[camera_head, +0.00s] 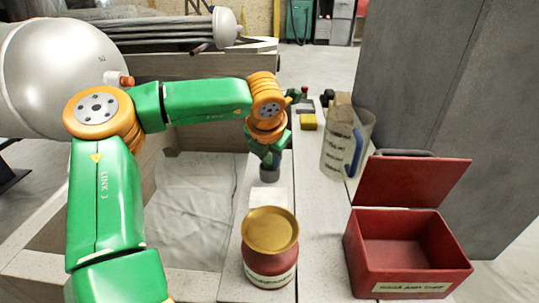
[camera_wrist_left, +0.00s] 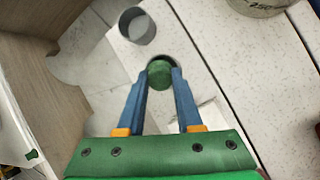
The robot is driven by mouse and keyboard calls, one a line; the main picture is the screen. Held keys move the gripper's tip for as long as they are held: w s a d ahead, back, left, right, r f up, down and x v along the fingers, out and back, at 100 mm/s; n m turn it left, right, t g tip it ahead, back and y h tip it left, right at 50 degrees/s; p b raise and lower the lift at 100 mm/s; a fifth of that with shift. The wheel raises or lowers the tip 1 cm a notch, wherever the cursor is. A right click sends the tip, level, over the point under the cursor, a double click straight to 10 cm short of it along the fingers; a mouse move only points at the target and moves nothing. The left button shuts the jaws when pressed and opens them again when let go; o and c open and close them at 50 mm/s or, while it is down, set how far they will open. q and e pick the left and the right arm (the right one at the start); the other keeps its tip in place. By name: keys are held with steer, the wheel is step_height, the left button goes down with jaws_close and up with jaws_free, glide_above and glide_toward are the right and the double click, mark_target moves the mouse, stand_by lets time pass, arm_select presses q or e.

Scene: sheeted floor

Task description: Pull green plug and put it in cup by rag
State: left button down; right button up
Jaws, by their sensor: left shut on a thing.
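My left gripper (camera_head: 269,158) is shut on the green plug (camera_wrist_left: 160,76), which sits between its blue fingertips in the wrist view. The plug is at the mouth of a dark grey round cup (camera_head: 270,174). I cannot tell whether it is inside or just above the mouth. A white flat piece, likely the rag (camera_head: 268,198), lies just on the near side of this cup; it also shows in the wrist view (camera_wrist_left: 208,113). A second, lighter grey cup (camera_wrist_left: 137,27) stands beyond the plug in the wrist view. My right gripper is out of view.
A tin with a gold lid (camera_head: 270,230) stands near on the plank. A clear measuring jug (camera_head: 338,150) and an open red box (camera_head: 408,245) stand to the right. A yellow block (camera_head: 308,122) is further back. A sheeted pit (camera_head: 195,195) opens to the left.

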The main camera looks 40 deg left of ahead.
arm_select(q)
steer(key=shift+f, duration=0.15)
stand_by(0.3)
steer(key=c, duration=0.5)
jaws_free()
